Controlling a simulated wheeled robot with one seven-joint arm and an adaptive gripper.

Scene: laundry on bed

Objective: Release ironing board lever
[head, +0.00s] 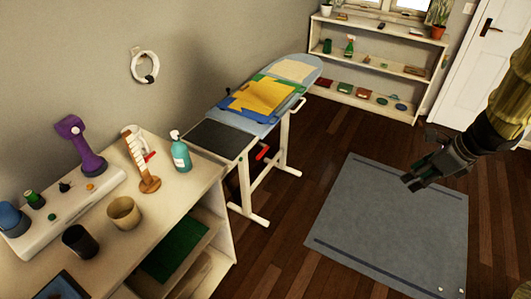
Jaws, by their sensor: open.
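The ironing board (231,115) stands by the wall in the middle of the head view, on white legs. A red lever (262,152) shows under its right side, near the frame. Folded yellow, green and blue cloths lie on top of the board, with a dark pad at its near end. My gripper (408,183) is open and empty at the right, above the grey rug. It is well apart from the lever and the board.
A white bench (196,190) with a spray bottle, cups and a purple device stands at the near left. A white shelf (390,38) and a door (486,45) are at the back. The grey rug (375,225) and wooden floor right of the board are clear.

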